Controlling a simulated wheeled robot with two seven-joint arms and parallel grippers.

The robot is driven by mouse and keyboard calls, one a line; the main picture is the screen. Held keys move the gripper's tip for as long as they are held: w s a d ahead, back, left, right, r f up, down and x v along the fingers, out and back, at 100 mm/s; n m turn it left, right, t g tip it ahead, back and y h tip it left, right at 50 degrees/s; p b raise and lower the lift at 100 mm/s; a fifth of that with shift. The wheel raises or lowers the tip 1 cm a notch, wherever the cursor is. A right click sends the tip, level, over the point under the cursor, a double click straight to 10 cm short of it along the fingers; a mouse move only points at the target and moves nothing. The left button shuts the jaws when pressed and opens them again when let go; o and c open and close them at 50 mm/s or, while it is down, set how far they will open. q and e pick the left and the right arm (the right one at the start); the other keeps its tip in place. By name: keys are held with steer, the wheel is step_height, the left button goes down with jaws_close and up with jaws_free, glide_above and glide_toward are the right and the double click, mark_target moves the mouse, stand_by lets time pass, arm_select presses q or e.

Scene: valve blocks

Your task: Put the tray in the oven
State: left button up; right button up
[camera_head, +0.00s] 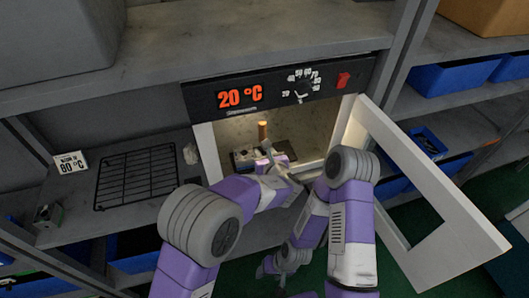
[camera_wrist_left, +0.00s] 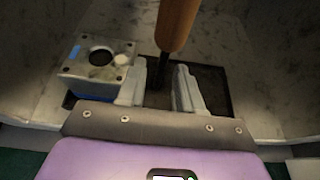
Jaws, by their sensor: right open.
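The oven (camera_head: 205,150) has its white-framed door (camera_head: 405,165) swung open to the right, and its display reads 20 °C. Inside its lit chamber is a dark tray (camera_wrist_left: 218,82) with a grey valve block (camera_wrist_left: 98,72) on its left side; the block also shows in the head view (camera_head: 243,157). An upright wooden handle (camera_wrist_left: 176,25) on a thin dark stem rises at the tray. My left gripper (camera_wrist_left: 158,88) reaches into the chamber, fingers apart, one on each side of the stem with visible gaps. My right gripper (camera_head: 278,268) is open and empty, below the oven opening.
Blue bins (camera_head: 452,76) fill the shelves at right. The open door takes up room at right.

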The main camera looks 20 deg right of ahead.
arm_select(q)
steer(key=p+v, duration=0.1)
steer(key=v, duration=1.1)
steer(key=s+a+f+n+g+y, duration=0.2)
steer(key=a+f+n+g, duration=0.35)
steer(key=a+f, duration=0.6)
steer(key=s+a+f+n+g+h, duration=0.2)
steer(key=s+a+f+n, duration=0.2)
steer(key=n, duration=0.7)
steer(key=s+a+f+n+g+h, duration=0.2)
steer(key=s+a+f+n, duration=0.3)
steer(key=f+n, duration=0.4)
steer(key=s+a+f+n+g+h, duration=0.2)
steer(key=s+a+f+n, duration=0.3)
steer(key=n, duration=0.8)
step_height(320, 180, down, 2)
steer(key=shift+s+f+g, duration=0.2)
steer(key=shift+s+g, duration=0.45)
steer(key=shift+s, duration=0.05)
